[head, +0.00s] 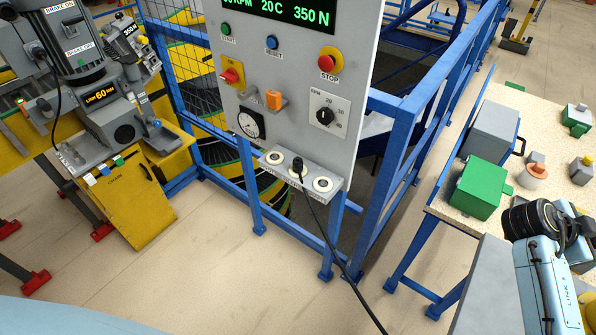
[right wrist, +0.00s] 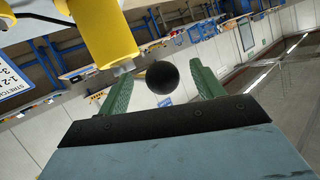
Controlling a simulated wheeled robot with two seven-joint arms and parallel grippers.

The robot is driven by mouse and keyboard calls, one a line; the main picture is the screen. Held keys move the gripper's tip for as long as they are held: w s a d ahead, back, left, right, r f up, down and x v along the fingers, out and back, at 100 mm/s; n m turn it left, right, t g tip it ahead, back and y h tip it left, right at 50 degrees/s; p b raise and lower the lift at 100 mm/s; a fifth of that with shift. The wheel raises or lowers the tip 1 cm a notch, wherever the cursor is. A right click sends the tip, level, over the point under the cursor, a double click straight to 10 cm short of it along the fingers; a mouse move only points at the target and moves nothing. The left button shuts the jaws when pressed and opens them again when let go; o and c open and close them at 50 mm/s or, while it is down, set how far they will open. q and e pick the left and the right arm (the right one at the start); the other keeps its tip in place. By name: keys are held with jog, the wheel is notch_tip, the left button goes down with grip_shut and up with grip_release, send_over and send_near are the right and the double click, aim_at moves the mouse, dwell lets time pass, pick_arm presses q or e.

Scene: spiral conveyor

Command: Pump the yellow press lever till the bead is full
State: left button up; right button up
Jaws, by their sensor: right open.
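In the right wrist view my right gripper (right wrist: 161,88) is open, with its two green fingers apart. A round black ball (right wrist: 162,77) shows in the gap between the fingertips, with free space on both sides. I cannot tell how deep it lies or whether it is the lever's knob. A yellow cylinder with a grey tip (right wrist: 105,28) stands close by at the upper left, apart from the fingers. I cannot make out the press lever as such, or the bead. The head view shows part of my right arm at the lower right, not its gripper. My left gripper is out of view.
A grey control panel (head: 285,80) stands inside a blue frame, with a black cable (head: 335,245) hanging down. A table (head: 540,110) at the right holds a green box (head: 478,190) and a grey box (head: 490,130). A yellow cabinet (head: 130,205) stands left. Floor between is clear.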

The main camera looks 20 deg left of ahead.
jog(key=p+v, duration=0.2)
jog(key=v, duration=0.5)
jog(key=shift+p, duration=0.4)
jog(key=b+x, duration=0.3)
jog(key=x, duration=0.3)
jog(key=shift+w+d+f, duration=0.1)
jog(key=shift+d+f, duration=0.1)
jog(key=shift+d, duration=0.1)
jog(key=shift+w+d+r, duration=0.1)
jog(key=shift+d+r, duration=0.15)
jog(key=shift+r, duration=0.7)
